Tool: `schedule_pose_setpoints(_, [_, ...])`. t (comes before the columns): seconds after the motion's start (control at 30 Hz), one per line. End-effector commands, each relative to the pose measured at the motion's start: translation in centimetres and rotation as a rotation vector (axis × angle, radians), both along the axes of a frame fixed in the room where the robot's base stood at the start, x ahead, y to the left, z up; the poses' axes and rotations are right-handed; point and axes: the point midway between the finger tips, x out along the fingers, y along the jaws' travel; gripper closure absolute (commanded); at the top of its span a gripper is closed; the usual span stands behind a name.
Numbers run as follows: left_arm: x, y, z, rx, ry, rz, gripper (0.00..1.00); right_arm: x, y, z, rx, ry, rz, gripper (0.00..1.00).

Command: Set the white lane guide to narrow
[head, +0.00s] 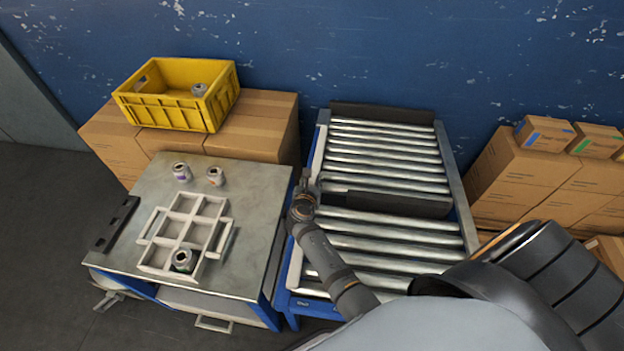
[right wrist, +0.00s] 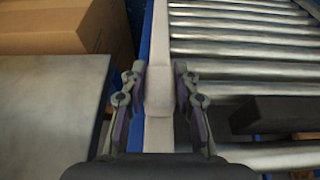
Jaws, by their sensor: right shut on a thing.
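The white lane guide (head: 319,147) is a long pale rail along the left side of the roller conveyor (head: 463,200) in the head view. In the right wrist view, the guide (right wrist: 158,140) runs up the middle, with a thicker pale block (right wrist: 159,92) on it. My right gripper (head: 306,183) is over the left edge of the conveyor. In the right wrist view, my right gripper (right wrist: 159,88) has one finger on each side of the block and is shut on it. The gripper hides part of the guide in the head view. My left gripper is not in view.
A grey table (head: 262,200) with a white divided tray (head: 160,225) and several cans stands left of the conveyor. A yellow crate (head: 170,115) sits on boxes behind it. A dark bar (head: 385,202) crosses the rollers close to my right gripper. Cartons (head: 535,175) stand at right.

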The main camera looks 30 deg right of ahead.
Motion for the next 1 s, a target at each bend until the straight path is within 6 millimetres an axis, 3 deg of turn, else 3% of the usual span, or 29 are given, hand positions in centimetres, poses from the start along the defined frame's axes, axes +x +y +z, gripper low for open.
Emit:
schedule_pose_setpoints(0.2, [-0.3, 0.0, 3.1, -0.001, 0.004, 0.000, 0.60, -2.6, -3.5, 0.6, -0.007, 0.005, -0.002, 1.00])
schedule_pose_setpoints(0.4, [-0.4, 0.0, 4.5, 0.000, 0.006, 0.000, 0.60, -5.1, -6.7, 0.3, -0.004, 0.003, -0.002, 1.00])
schedule_pose_setpoints(0.8, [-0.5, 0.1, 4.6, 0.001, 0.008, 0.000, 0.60, -5.8, -7.6, -0.1, -0.003, 0.002, -0.005, 1.00])
schedule_pose_setpoints(0.83, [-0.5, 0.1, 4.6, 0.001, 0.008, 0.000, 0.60, -5.8, -7.6, -0.1, -0.003, 0.002, -0.005, 0.69])
schedule_pose_setpoints(1.0, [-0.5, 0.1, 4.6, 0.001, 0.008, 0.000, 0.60, -5.7, -7.6, -0.1, -0.003, 0.002, -0.004, 0.47])
